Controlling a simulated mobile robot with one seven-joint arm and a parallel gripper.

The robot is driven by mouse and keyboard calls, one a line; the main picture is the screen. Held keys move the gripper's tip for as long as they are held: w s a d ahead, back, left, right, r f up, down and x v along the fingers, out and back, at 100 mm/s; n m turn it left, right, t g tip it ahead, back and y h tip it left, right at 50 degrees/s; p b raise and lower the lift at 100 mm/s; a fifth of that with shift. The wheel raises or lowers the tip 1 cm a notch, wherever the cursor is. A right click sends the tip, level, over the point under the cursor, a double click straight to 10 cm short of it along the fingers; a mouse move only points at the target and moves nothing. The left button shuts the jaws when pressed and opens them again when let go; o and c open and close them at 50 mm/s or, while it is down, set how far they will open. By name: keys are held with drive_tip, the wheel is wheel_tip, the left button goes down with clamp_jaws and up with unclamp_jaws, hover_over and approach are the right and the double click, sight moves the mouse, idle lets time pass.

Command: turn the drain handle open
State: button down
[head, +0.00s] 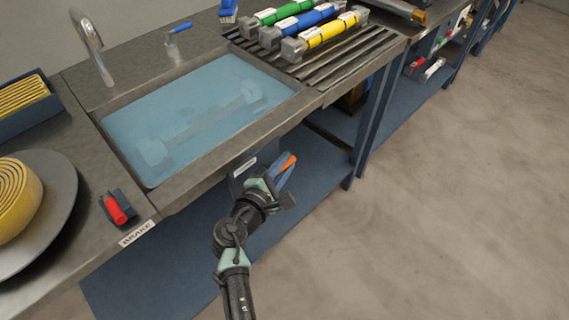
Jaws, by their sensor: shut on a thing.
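The drain handle (289,161) shows as a small orange piece below the front edge of the sink. My gripper (284,177) is at it and shut on it; the fingers and wrist hide most of the handle. The sink basin (190,115) is full of blue water, with a long shape with bulky ends lying under the surface. The drain itself is not visible.
A pale label (244,167) is under the sink front, left of my gripper. A red brake lever (116,208) and a yellow coil on a round plate (37,215) are at left. Green, blue and yellow bars lie on the rack (345,65). Floor at right is clear.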

drive_tip(key=shift+r+g+p, duration=0.15)
drive_tip(key=shift+g+p, duration=0.15)
drive_tip(key=shift+p, duration=0.95)
drive_tip(key=shift+g+y+p, duration=0.3)
drive_tip(key=shift+y+p, duration=0.1)
drive_tip(key=shift+p, duration=0.3)
drive_tip(key=p, duration=0.2)
drive_tip(key=m+g+y+p, duration=0.1)
drive_tip(key=p, duration=0.2)
drive_tip(key=shift+s+a+f+g, duration=0.1)
drive_tip(key=shift+f+g, duration=0.15)
drive_tip(key=shift+g, duration=0.05)
drive_tip(key=f+g+y+p, duration=0.1)
drive_tip(key=g+p, duration=0.1)
drive_tip(key=p, duration=0.2)
drive_tip(key=shift+s+a+y+p, duration=0.1)
drive_tip(key=shift+y+p, duration=0.2)
drive_tip(key=shift+p, duration=0.05)
drive_tip(key=shift+s+a+f+m+g+y+b, duration=0.45)
drive_tip(key=shift+f+g+y+b, duration=0.1)
drive_tip(key=shift+g+y+b, duration=0.85)
drive_tip(key=shift+s+a+f+m+g+y+b, duration=0.35)
drive_tip(key=shift+s+a+f+g+y+b, duration=0.2)
drive_tip(key=shift+g+y+b, duration=0.8)
drive_tip(key=shift+s+a+f+m+g+y+b, duration=0.4)
drive_tip(key=shift+f+g+y+b, duration=0.2)
drive_tip(key=shift+g+y+b, duration=0.75)
drive_tip(key=shift+r, duration=0.1)
